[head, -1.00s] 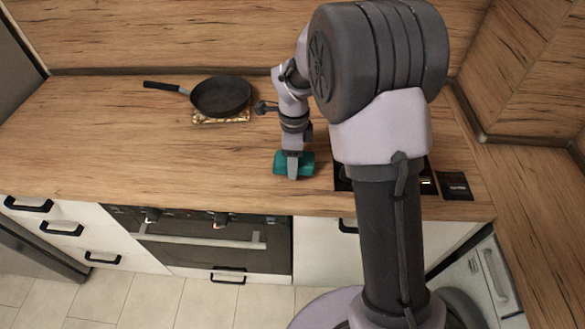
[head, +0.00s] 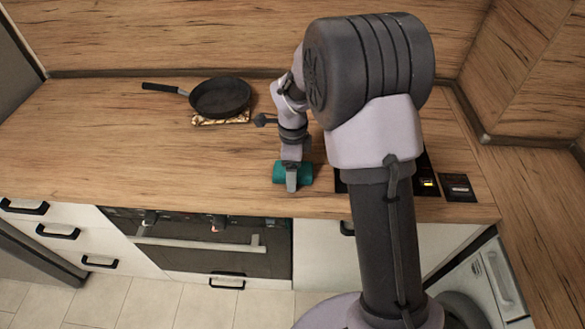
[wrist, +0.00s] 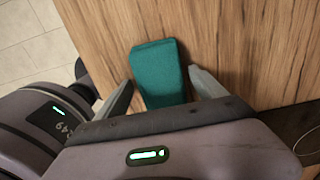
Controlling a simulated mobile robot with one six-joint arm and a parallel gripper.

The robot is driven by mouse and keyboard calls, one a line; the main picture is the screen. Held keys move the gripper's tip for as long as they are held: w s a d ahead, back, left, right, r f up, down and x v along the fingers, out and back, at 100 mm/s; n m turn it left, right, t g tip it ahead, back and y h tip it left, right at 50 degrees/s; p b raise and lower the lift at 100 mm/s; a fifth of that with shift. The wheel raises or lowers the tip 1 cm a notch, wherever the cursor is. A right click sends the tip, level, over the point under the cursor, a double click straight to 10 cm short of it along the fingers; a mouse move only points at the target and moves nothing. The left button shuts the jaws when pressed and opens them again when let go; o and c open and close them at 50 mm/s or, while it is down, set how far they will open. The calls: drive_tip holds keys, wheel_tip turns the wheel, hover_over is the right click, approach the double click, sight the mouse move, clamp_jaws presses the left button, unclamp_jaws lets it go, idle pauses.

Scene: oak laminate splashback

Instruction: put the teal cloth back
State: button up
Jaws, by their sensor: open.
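The teal cloth (head: 279,173) is a small folded block lying on the wooden countertop, near its front edge. In the wrist view the cloth (wrist: 157,70) lies between the two fingers of my gripper (wrist: 163,92). The fingers are apart, one on each side of the cloth, with a gap showing at least on the left. My gripper (head: 291,182) points down at the cloth in the head view and hides part of it.
A dark frying pan (head: 220,97) rests on a patterned trivet (head: 222,119) at the back left of the counter (head: 110,140). A dark cooktop edge and a small black item (head: 458,187) lie to the right, partly behind my arm. The counter's left middle is clear.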

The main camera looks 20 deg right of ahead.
drive_tip(key=s+a+r+n+t+p, duration=0.1)
drive_tip(key=s+r+n+p, duration=0.15)
drive_tip(key=r, duration=0.75)
drive_tip(key=s+r+n+t+p, duration=0.1)
drive_tip(key=s+r+n, duration=0.25)
drive_tip(key=r, duration=0.75)
drive_tip(key=s+a+r+n+t+y, duration=0.1)
drive_tip(key=s+r+n, duration=0.1)
drive_tip(key=s+n, duration=0.3)
drive_tip(key=s+a+r+n+t+y, duration=0.1)
drive_tip(key=s+n, duration=0.5)
drive_tip(key=s, duration=0.8)
drive_tip(key=shift+a+r+t, duration=0.4)
drive_tip(key=shift+r+t, duration=0.25)
drive_tip(key=shift+t, duration=0.15)
wheel_tip(320, 180, down, 4)
drive_tip(key=b, duration=0.4)
drive_tip(key=shift+s+f, duration=0.15)
